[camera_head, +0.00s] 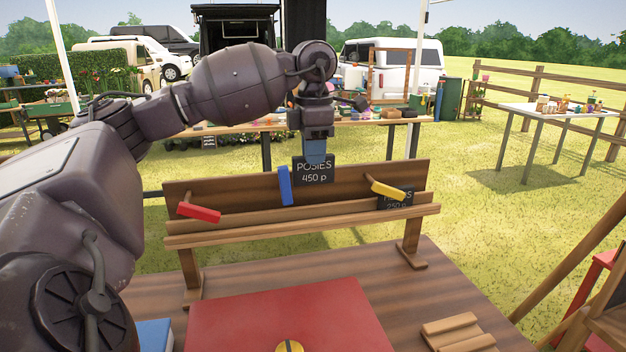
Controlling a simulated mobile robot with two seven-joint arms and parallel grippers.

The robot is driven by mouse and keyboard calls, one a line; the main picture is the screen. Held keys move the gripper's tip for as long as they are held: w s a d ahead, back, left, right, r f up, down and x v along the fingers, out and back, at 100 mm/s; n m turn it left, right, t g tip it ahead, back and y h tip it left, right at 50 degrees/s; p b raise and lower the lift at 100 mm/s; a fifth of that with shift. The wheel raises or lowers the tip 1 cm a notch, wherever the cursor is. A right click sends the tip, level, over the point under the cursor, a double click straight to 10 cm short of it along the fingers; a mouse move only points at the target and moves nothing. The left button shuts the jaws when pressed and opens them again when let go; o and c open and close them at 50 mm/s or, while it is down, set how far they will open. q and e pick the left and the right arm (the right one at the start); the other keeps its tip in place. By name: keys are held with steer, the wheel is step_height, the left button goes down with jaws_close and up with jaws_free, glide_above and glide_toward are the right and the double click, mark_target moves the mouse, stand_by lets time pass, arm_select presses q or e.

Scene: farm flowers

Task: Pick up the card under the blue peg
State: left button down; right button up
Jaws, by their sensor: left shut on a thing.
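My left gripper (315,151) is shut on the top edge of a black card (313,174) that reads "POSIES 450 p". The card hangs upright at the upper edge of the wooden rack's back board, just right of the blue peg (285,186). The blue peg stands nearly upright against the rack (300,228), with no card visible under it. I cannot tell whether the card touches the board. My right gripper is not in view.
A red peg (199,213) sits at the rack's left. A yellow peg (388,189) lies across another black card (397,199) at the right. A red board (290,312) and a small wooden stand (458,332) lie on the brown table (400,292) in front.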

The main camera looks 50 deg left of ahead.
arm_select(q)
step_height(320, 180, up, 11)
steer(key=p, duration=0.1)
stand_by(0.3)
